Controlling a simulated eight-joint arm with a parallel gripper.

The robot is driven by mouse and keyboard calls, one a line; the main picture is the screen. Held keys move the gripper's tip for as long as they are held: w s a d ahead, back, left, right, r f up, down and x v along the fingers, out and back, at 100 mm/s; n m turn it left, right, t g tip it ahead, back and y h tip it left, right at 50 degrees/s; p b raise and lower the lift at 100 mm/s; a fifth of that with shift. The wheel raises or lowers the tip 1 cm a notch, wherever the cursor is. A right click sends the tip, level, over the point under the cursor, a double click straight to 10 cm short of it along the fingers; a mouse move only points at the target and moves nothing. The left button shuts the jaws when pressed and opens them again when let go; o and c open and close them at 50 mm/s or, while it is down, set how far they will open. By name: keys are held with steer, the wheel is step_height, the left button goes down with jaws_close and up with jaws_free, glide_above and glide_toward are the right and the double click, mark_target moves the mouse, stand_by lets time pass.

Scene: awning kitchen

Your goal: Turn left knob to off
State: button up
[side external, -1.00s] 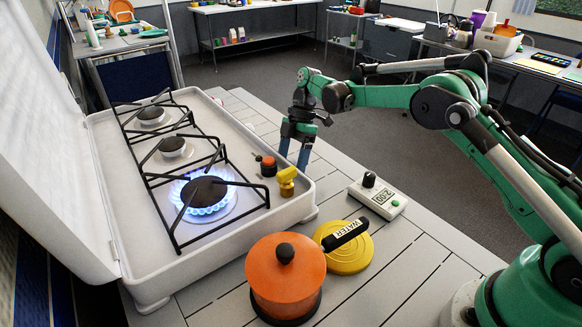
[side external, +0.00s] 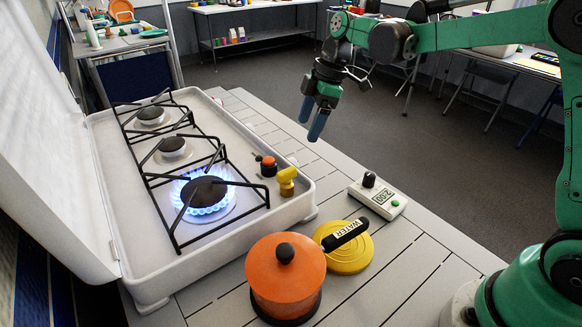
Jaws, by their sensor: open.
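The camping stove (side external: 240,229) stands on the slatted table with its lid raised at the left. A blue flame (side external: 206,201) burns around the near burner (side external: 204,190). At the stove's right edge is a yellow knob (side external: 286,180). Beyond it is an orange-red knob (side external: 268,166) with a dark part beside it. Farther knobs along that edge are too small to make out. My gripper (side external: 312,127) is open and empty, with blue fingers pointing down. It hangs above the table's far right edge, right of and apart from the knobs.
An orange pot (side external: 284,276) with a black lid knob stands at the front. A white timer (side external: 378,198) reading 2:00 lies to the right. The slats between stove and timer are clear.

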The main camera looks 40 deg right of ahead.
steer(key=s+r+m+t+h, duration=0.2)
steer(key=s+r+m, duration=0.1)
steer(key=s+m, duration=0.35)
steer(key=n+g+h, duration=0.1)
steer(key=n+g, duration=0.3)
steer(key=n, duration=0.7)
glide_toward(339, 234)
step_height(339, 234, down, 10)
steer(key=shift+s+r, duration=0.1)
step_height(339, 234, up, 19)
stand_by(0.9)
steer(key=shift+a, duration=0.1)
